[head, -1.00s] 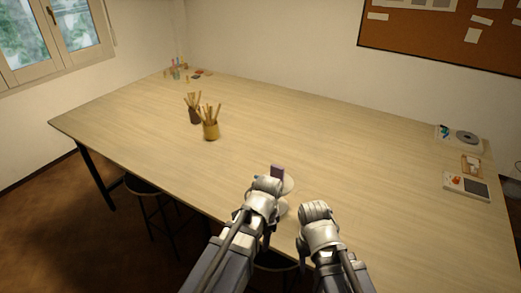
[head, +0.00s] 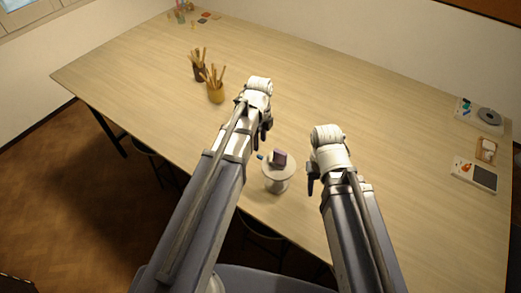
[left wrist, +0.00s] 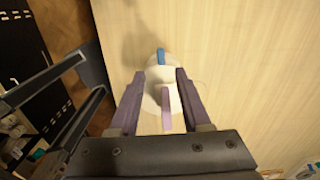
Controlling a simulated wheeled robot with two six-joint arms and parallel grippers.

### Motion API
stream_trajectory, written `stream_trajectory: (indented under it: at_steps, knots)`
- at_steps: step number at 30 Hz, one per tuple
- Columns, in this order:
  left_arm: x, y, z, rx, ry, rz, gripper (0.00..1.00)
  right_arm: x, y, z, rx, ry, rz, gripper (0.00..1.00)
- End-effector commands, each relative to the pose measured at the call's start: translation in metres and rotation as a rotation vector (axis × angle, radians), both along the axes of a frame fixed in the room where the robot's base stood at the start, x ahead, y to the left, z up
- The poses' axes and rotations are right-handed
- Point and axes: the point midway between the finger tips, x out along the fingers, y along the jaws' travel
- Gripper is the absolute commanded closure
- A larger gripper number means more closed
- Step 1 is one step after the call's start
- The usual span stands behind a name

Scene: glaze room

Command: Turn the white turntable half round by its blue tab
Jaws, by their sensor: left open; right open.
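The white turntable (head: 279,184) stands near the table's front edge, a round top on a pedestal. Its blue tab (head: 260,156) sticks out at the far left of the rim; it also shows in the left wrist view (left wrist: 161,57). A purple block (head: 280,158) stands upright on the top. My left gripper (head: 265,133) is open and empty, pointing down above and behind the turntable in the head view. In the left wrist view its purple fingers (left wrist: 160,74) appear either side of the turntable, with the tab beyond the tips. My right gripper (head: 312,180) is open, right of the turntable.
Two tool pots, one dark (head: 199,72) and one yellow (head: 215,92), stand to the left on the wooden table (head: 380,130). Trays with small items (head: 475,175) lie along the right edge. The table between is clear.

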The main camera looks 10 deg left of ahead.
Motion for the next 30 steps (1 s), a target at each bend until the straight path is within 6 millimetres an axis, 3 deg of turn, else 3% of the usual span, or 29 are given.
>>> stream_trajectory:
  at_steps: [19, 30]
  knots:
    - [0.000, 0.000, -0.070, 0.000, 0.000, 0.002, 0.53, 0.001, 0.000, -0.070, 0.000, -0.002, 0.003, 0.50]
    - [0.000, 0.000, -0.076, 0.000, 0.000, 0.002, 0.53, 0.001, 0.000, -0.076, -0.001, -0.002, 0.007, 0.50]
